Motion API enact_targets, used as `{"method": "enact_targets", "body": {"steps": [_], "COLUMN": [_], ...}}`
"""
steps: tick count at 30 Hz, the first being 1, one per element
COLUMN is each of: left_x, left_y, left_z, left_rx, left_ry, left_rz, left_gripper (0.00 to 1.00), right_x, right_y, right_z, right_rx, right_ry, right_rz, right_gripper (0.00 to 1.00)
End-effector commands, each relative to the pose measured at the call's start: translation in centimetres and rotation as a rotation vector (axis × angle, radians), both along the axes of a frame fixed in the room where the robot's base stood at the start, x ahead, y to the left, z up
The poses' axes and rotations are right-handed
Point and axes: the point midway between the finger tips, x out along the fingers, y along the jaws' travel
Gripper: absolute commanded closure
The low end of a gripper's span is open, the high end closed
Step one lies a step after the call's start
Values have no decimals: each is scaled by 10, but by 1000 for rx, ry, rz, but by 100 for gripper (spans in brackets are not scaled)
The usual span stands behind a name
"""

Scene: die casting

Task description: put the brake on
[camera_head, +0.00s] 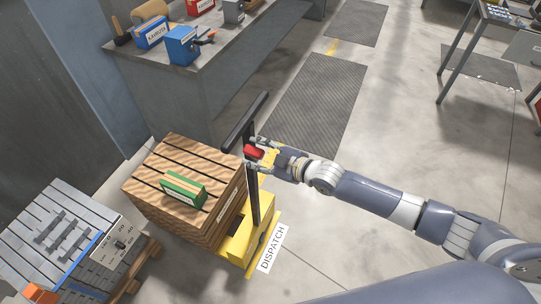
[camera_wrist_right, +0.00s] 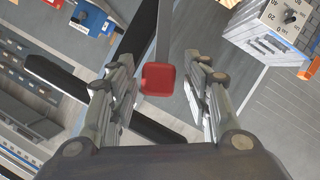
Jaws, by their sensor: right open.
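A yellow cart (camera_head: 238,243) with a DISPATCH label has a black upright handle (camera_head: 245,120). A red block-shaped knob (camera_head: 253,152), which looks like the brake's grip, is beside the handle post. My right gripper (camera_head: 262,154) is open at the knob, coming in from the right. In the right wrist view the red knob (camera_wrist_right: 158,79) sits between the two open fingers, with a gap on each side, at the end of a grey bar. I cannot tell how deep it is between the fingers. My left gripper is not in view.
A grey pallet load (camera_head: 60,235) with a dial panel stands at the lower left. A workbench (camera_head: 185,80) holds blue boxes behind. Floor to the right is open.

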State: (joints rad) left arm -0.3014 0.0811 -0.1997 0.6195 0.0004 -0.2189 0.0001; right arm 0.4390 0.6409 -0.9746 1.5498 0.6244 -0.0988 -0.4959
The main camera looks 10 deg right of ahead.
Motion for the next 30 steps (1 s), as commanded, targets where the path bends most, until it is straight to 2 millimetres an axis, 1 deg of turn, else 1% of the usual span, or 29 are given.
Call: {"method": "enact_targets", "body": {"steps": [2,12,15,21,29,30], "left_x": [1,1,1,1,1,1], "left_y": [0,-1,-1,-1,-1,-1], "left_z": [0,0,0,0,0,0], "left_rx": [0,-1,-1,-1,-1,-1], "left_ry": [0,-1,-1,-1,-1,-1], "left_rz": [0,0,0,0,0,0], "left_gripper": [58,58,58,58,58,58], "right_x": [-9,-57,-68,-78,-78,-78], "right_y": [-8,-53,-63,-72,-72,-72], "right_z": [2,24,29,36,36,36], "right_rx": [-2,-5,-4,-1,-2,-2], "right_ry": [3,1,0,-2,-4,-4], "right_rz": [0,0,-2,-1,-1,-1], "right_gripper": [55,55,55,55,55,60]}}
